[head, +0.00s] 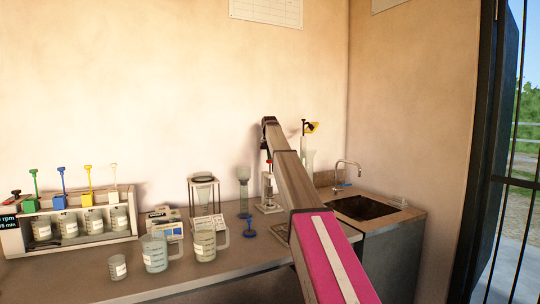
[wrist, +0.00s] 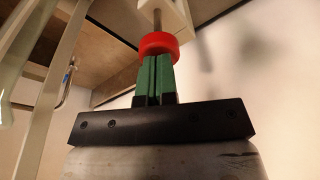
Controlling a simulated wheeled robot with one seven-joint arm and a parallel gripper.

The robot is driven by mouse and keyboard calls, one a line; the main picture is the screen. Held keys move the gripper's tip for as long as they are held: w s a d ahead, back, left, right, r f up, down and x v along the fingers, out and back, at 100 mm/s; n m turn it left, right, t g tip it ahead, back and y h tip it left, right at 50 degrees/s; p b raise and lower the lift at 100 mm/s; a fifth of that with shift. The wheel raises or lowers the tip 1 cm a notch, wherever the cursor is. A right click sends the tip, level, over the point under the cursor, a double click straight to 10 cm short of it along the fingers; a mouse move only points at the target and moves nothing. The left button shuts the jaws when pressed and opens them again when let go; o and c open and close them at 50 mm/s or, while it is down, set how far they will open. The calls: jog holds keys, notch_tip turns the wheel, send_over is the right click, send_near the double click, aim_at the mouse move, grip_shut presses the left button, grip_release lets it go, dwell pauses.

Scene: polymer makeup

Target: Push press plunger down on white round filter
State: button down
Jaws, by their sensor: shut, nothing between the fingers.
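The press (head: 268,190) stands on the counter beside my arm in the head view, with a pale base and an upright frame. In the wrist view its plunger has a red round knob (wrist: 158,43) on a metal rod, leading into a white press body (wrist: 177,14). My gripper (wrist: 155,60) has green fingers, shut and empty, with their tips right at the knob. They look to be touching it, but I cannot be sure. In the head view my gripper is too small and partly hidden to make out. I cannot make out the white round filter in either view.
Beakers (head: 155,254) and a blue funnel-like piece (head: 249,230) stand on the counter left of the press. A stirrer unit (head: 75,228) with several jars is at the far left. A sink (head: 363,208) with a tap lies right.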

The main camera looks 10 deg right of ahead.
jog(key=shift+w+v, duration=0.25)
jog(key=shift+v, duration=0.95)
jog(key=shift+w+v, duration=0.25)
jog(key=shift+v, duration=1)
jog(key=shift+d+r, duration=0.1)
jog(key=shift+d, duration=0.05)
